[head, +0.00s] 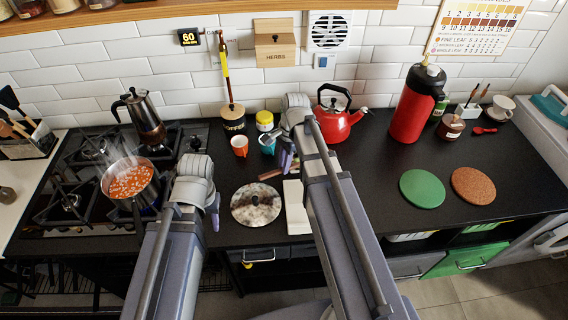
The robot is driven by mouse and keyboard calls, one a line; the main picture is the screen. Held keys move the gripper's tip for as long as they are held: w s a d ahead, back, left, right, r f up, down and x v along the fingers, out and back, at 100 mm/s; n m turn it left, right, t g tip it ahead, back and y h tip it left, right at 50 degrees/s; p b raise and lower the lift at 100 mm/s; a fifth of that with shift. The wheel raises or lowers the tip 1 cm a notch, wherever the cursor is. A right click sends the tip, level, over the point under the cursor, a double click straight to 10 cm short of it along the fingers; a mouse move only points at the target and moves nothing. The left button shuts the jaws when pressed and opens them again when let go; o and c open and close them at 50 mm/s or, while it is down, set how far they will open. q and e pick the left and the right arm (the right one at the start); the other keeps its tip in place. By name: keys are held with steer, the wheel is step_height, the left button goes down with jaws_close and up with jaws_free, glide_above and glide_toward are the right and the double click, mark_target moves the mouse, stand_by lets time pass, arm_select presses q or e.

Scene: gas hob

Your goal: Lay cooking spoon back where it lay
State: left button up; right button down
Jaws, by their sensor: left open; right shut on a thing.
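My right gripper (286,160) is over the middle of the dark counter, shut on a thin brown piece (270,174) that looks like part of the cooking spoon. The gripper and arm hide most of it, and I cannot tell whether it touches the counter. My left gripper (214,213) is open, between the hob and the speckled round lid or board; its arm hides part of it. A white rectangular slab (296,208) lies just in front of my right gripper, partly behind my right arm.
A steaming pot of red food (130,182) and a moka pot (142,115) stand on the gas hob (70,203). The speckled round piece (256,204) lies between my arms. An orange cup (239,146), a teal mug (267,146) and a red kettle (338,120) stand behind.

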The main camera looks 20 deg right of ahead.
arm_select(q)
steer(key=shift+f+b, duration=1.45)
steer(key=shift+f, duration=0.3)
arm_select(e)
steer(key=shift+f, duration=1.75)
steer(key=c, duration=0.8)
jaws_free()
arm_select(q)
steer(key=shift+r, duration=0.1)
arm_select(e)
steer(key=shift+o, duration=0.2)
steer(key=shift+r, duration=0.1)
steer(key=r+p, duration=0.5)
steer(key=d+r+p, duration=0.1)
steer(key=r+p, duration=0.1)
steer(key=p, duration=0.1)
steer(key=shift+w+r, duration=0.1)
steer(key=shift+r, duration=0.25)
arm_select(q)
step_height(320, 180, up, 8)
steer(key=shift+f, duration=0.25)
